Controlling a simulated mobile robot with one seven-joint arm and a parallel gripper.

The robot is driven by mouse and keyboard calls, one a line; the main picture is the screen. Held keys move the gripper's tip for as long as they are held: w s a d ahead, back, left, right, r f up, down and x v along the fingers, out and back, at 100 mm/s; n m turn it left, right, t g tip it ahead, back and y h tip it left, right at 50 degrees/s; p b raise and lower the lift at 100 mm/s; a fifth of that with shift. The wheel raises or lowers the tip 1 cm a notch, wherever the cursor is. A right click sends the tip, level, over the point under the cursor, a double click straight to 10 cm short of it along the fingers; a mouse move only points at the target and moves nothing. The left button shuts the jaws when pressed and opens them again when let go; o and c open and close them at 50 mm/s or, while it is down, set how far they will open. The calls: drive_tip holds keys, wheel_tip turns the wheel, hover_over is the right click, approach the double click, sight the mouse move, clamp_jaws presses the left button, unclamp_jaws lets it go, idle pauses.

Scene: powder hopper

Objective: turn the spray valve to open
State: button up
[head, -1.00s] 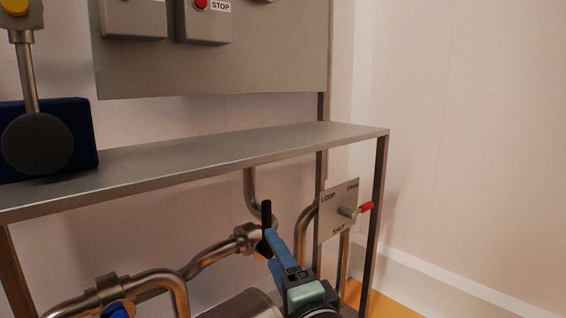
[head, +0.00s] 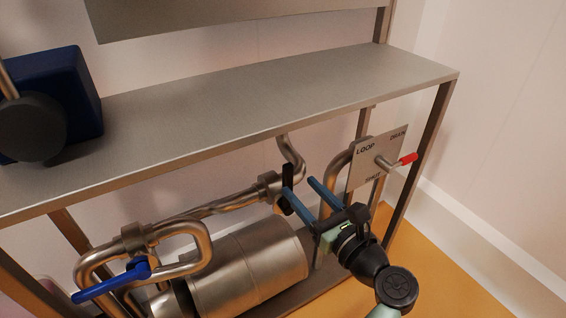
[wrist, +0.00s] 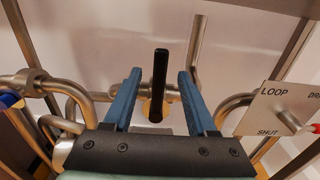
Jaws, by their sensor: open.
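A valve with a black lever (head: 287,178) sits on the steel pipe under the shelf; no spray label is legible on it. In the wrist view the black lever (wrist: 160,80) stands upright between the two blue fingers, with clear gaps on both sides. My gripper (head: 299,187) is open, its fingers pointing at the lever from the right front; it also shows in the wrist view (wrist: 160,74). In the head view the left finger overlaps the lever's lower part. Whether the fingertips reach past the lever is unclear.
A steel shelf (head: 250,95) lies above the pipes. A steel cylinder (head: 250,265) is below the lever. A blue-handled valve (head: 110,283) is at left. A LOOP/DRAIN/SHUT plate (head: 372,160) with a red-tipped handle (head: 408,159) is close on the right.

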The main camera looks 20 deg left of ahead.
sight(290, 177)
drive_tip(key=b+x, duration=0.3)
drive_tip(key=x, duration=0.5)
drive_tip(key=shift+w+f, duration=0.1)
drive_tip(key=shift+w+a, duration=0.45)
drive_tip(key=shift+a, duration=0.15)
clamp_jaws()
idle(0.6)
